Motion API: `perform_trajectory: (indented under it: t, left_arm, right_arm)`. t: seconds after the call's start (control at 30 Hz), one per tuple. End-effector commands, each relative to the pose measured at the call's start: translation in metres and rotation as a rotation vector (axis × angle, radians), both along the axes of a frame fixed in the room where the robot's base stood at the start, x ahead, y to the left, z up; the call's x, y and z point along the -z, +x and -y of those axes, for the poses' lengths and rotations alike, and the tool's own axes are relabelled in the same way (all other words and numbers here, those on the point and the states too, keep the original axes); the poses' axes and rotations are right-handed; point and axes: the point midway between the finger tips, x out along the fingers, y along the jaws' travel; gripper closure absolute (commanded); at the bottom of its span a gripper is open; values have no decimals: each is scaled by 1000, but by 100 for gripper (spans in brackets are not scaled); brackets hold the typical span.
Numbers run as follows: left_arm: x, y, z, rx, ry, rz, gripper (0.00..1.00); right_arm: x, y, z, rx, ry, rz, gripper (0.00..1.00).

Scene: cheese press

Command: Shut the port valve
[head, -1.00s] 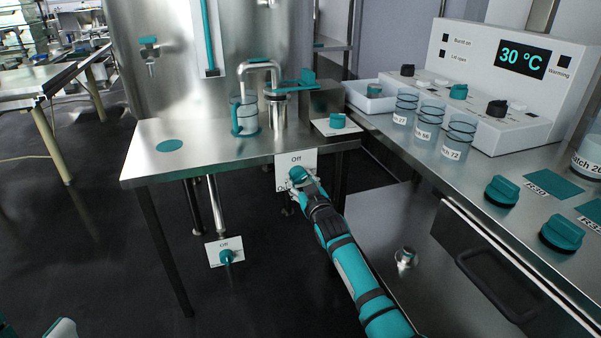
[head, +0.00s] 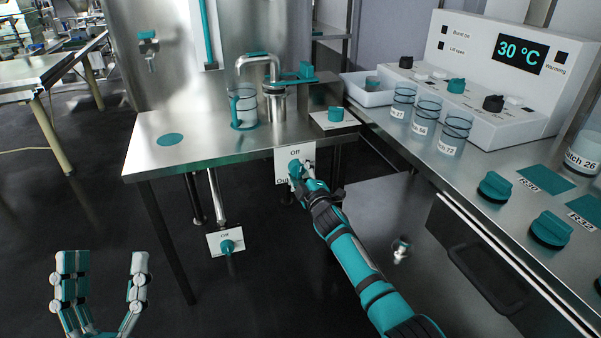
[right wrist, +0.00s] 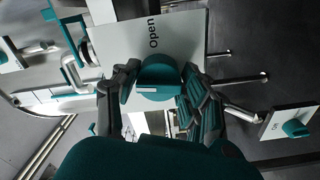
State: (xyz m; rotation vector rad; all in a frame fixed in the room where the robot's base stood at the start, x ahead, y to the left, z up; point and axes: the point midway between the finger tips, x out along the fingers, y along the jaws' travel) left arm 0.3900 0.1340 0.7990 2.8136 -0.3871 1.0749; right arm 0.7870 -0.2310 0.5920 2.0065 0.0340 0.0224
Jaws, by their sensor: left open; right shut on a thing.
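A teal knob (right wrist: 160,85) with a white line on its face is mounted on a white plate (right wrist: 150,40) that reads "Open" in the right wrist view. My left gripper (head: 105,265) is open and empty at the lower left.
A second white plate (head: 214,246) with a teal knob (head: 227,247) stands low beneath the table. The steel table (head: 190,157) carries a glass vessel (head: 243,110) and a metal cylinder. A counter (head: 470,171) with beakers, knobs and a 30 °C display stands at the right.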

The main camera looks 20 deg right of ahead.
Motion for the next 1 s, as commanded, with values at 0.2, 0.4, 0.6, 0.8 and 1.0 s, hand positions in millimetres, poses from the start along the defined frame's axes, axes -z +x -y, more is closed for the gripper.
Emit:
perform_trajectory:
  t: [0.2, 0.4, 0.6, 0.8, 1.0]
  left_arm:
    - [0, -1, 0, 0, -2, 6, 32]
    - [-1, -1, 0, 0, -2, 9, 32]
    - [-1, -2, 0, 0, -3, 12, 32]
    - [-2, -2, 0, 0, -4, 13, 32]
    - [-2, -2, 0, 1, -4, 14, 32]
  right_arm:
    - [1, 0, 0, -1, -117, 2, 88]
    - [1, 0, 0, -1, -172, 4, 88]
    - [1, 0, 0, 0, -191, 3, 88]
    - [1, 0, 0, -1, -192, 4, 88]
    - [1, 0, 0, -1, -192, 4, 47]
